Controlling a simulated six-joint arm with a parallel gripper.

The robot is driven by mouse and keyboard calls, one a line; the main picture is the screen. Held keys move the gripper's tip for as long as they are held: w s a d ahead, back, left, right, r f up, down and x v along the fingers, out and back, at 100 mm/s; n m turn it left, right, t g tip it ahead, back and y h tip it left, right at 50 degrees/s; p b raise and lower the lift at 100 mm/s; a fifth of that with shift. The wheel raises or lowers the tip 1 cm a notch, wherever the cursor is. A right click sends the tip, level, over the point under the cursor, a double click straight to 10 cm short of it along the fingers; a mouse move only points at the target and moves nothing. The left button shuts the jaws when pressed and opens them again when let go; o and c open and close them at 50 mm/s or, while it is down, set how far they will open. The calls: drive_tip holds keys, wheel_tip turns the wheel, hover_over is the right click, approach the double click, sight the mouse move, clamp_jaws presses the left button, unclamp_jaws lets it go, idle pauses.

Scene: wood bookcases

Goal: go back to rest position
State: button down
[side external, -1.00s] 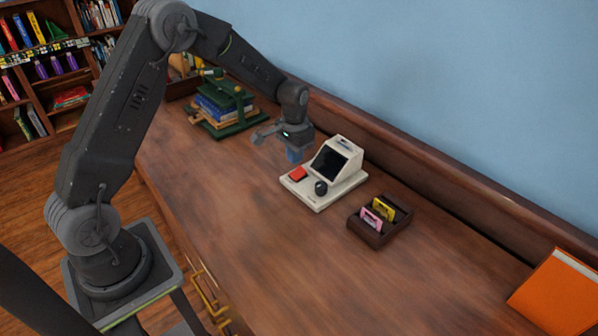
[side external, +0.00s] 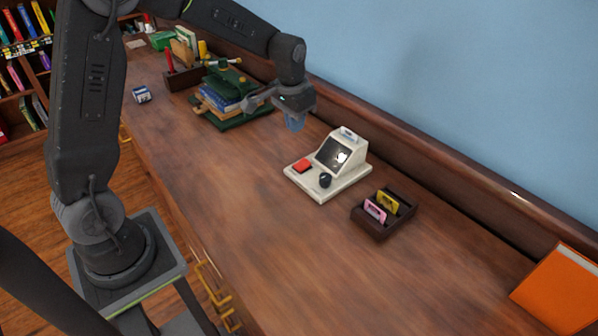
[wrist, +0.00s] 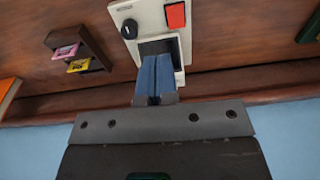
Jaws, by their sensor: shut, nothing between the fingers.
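My gripper (side external: 294,122) is in the air above the desk, just behind and to the left of the white console in the side external view. In the wrist view its two blue fingers (wrist: 156,78) are together, with nothing between them. The white console (side external: 354,176) stands on the desk with a dark screen, a red button (side external: 302,166) and a black knob (side external: 325,180). It also shows in the wrist view (wrist: 150,18), beyond the fingertips, which hide part of its screen.
A dark tray (side external: 370,224) holds a pink and a yellow cartridge. A green book press (side external: 236,117) with books stands left of my gripper. An orange book (side external: 560,290) is at far right. The wall ledge (side external: 440,165) runs behind. The front desk area (side external: 230,190) is clear.

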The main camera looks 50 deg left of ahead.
drive_tip(key=s+d+r+t, duration=0.2)
drive_tip(key=s+d+r, duration=0.3)
drive_tip(key=s+r, duration=0.55)
drive_tip(key=s+d+t, duration=0.2)
drive_tip(key=s+d, duration=0.1)
drive_tip(key=s, duration=0.9)
drive_tip(key=shift+s+r, duration=0.4)
drive_tip(key=shift+r, duration=0.05)
